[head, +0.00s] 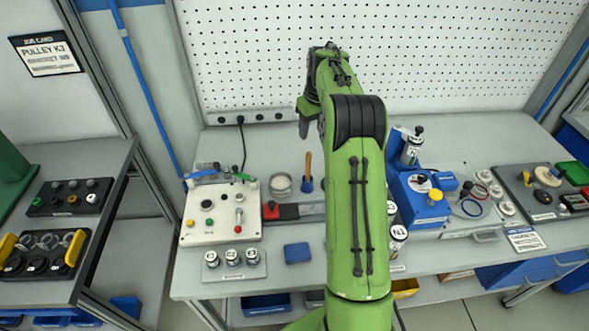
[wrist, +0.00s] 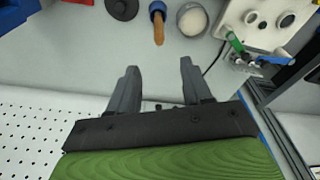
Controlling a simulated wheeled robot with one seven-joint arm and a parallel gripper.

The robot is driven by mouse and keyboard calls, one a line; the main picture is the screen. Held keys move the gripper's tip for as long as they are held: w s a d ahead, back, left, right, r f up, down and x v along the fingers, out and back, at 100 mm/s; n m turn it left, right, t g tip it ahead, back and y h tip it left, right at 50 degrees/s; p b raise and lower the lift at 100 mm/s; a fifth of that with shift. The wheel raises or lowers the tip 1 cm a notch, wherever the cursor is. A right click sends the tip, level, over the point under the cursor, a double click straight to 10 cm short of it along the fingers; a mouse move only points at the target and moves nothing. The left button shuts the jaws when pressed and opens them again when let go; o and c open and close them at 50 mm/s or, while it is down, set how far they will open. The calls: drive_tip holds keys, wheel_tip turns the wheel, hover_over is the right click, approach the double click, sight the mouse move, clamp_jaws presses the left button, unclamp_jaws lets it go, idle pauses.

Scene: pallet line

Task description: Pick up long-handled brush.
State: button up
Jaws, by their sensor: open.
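The long-handled brush (head: 308,164) stands near the back of the workbench, its brown handle pointing up from a small blue part at its foot. I cannot tell whether the blue part is a holder or the brush's own base. In the wrist view the brown handle (wrist: 158,30) shows at the top, roughly in line with the gap between my fingers. My gripper (wrist: 159,65) is open and empty, apart from the brush. In the head view my gripper (head: 304,127) hangs above the back of the bench, above the brush. The bristles are not visible.
A round pale dish (head: 281,185) stands just left of the brush. A control box (head: 220,220) with buttons and cables is further left, and a blue block (head: 297,253) lies in front. My arm hides part of the bench right of the brush. A pegboard (head: 440,50) rises behind.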

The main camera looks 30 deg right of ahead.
sight(309, 156)
drive_tip(key=f, duration=0.5)
drive_tip(key=w+f, duration=0.1)
drive_tip(key=f, duration=0.8)
drive_tip(key=shift+w+d+f, duration=0.1)
drive_tip(key=shift+w+f, duration=0.2)
drive_tip(key=shift+w, duration=0.05)
drive_tip(key=shift+r, duration=0.1)
drive_tip(key=shift+c, duration=0.4)
clamp_jaws()
